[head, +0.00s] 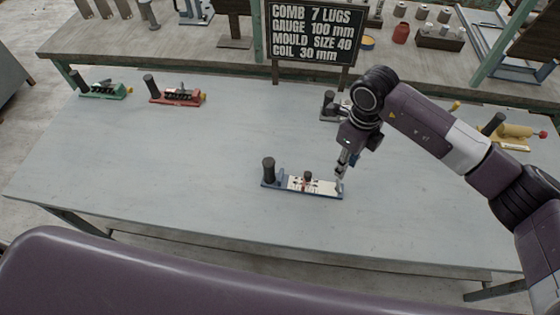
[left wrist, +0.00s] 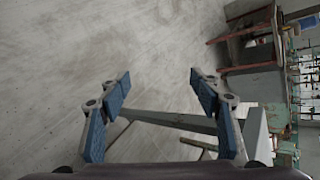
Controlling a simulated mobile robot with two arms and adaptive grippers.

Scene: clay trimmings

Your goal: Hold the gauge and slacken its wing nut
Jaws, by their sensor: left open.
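The gauge (head: 296,187) lies flat on the bench, with a blue base, a white marked plate and an upright black handle at its left end. A small dark knob (head: 308,176), which looks like the wing nut, sits on the plate; its wings are too small to make out. My right gripper (head: 341,182) reaches down at the gauge's right end. I cannot tell whether it touches the gauge or grips it. My left gripper (left wrist: 160,84) shows in the left wrist view, open and empty, away from the gauge, which is not seen there.
Similar tools with black handles stand on the bench (head: 190,150): a green one (head: 103,91), a red one (head: 176,97) and a yellow one (head: 512,136). Another is partly behind my right arm. A sign (head: 313,33) stands at the back. The bench left of the gauge is clear.

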